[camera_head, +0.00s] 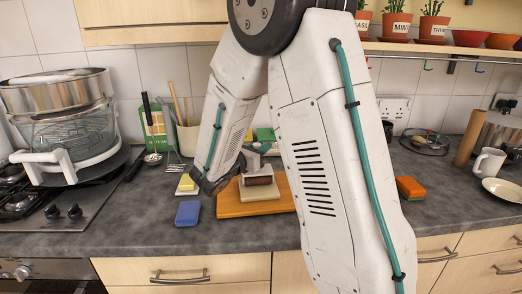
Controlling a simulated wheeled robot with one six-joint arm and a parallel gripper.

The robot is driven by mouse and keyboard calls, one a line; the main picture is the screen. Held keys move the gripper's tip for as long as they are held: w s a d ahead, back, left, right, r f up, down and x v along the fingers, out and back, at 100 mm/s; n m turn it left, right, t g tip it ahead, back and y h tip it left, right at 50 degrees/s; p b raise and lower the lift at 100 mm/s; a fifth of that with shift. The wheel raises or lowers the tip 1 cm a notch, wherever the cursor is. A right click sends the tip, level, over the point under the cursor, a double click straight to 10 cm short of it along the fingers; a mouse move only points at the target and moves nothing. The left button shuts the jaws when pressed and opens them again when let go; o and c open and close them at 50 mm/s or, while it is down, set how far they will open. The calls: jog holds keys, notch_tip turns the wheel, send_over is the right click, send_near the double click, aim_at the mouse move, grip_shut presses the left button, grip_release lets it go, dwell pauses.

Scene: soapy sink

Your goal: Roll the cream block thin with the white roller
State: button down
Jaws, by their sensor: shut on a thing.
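A cream block (261,193) lies flat on an orange-brown board (232,209) on the counter. A short roller (259,180) sits over the block and seems to touch its top; its face looks dark reddish brown here, with pale parts above. My gripper (247,164) reaches in from the left, just above the block, and is shut on the roller. The fingertips are small and partly hidden by my own wrist. My forearm covers the board's right end.
A blue sponge (187,212) lies left of the board, and a yellow block on a pale dish (188,184) sits behind it. An orange sponge (410,188) lies to the right. A steamer pot (62,120) stands on the hob at left. The front counter is clear.

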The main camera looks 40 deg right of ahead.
jog(key=shift+w+d+f, duration=0.1)
jog(key=shift+w+d, duration=0.15)
jog(key=shift+w, duration=0.15)
jog(key=shift+s+a+r, duration=0.1)
jog(key=shift+s+a, duration=0.35)
jog(key=shift+s, duration=0.35)
jog(key=shift+s+a+r, duration=0.1)
jog(key=shift+s+a, duration=0.35)
jog(key=shift+s, duration=0.3)
jog(key=shift+s+a, duration=0.45)
jog(key=shift+s, duration=0.35)
jog(key=shift+s+a+f, duration=0.1)
jog(key=shift+s+a, duration=0.25)
jog(key=shift+s, duration=0.25)
jog(key=shift+s+a+f, duration=0.1)
jog(key=shift+s+a, duration=0.2)
jog(key=shift+s, duration=0.25)
jog(key=shift+r, duration=0.1)
notch_tip(320, 180, up, 7)
